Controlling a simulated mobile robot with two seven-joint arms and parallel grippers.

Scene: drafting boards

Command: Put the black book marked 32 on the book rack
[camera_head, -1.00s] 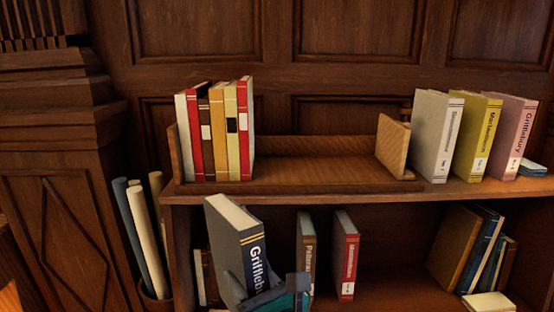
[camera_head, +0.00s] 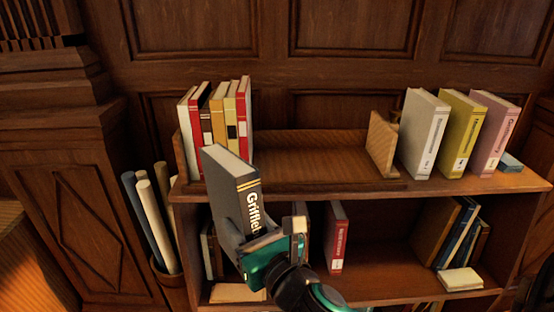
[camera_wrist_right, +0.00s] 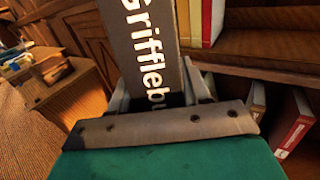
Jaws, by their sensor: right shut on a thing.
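A dark grey to black book (camera_head: 226,180) with gold bands and white "Griffleb…" lettering is held upright, slightly tilted, by my right gripper (camera_head: 248,232). It also shows in the wrist view (camera_wrist_right: 143,30). The gripper is shut on its lower part and hides any number there. The wooden book rack (camera_head: 320,160) sits on the top shelf. Several red, cream and yellow books (camera_head: 215,120) stand at its left end, and the rest of it is empty up to its right end panel (camera_head: 382,145). The held book is in front of the rack's left part. My left gripper is out of view.
White (camera_head: 424,135), yellow (camera_head: 462,130) and pink (camera_head: 496,130) books stand right of the rack. A red book (camera_head: 337,238) and leaning books (camera_head: 455,235) are on the lower shelf. Rolled papers (camera_head: 150,220) stand in a bin at left.

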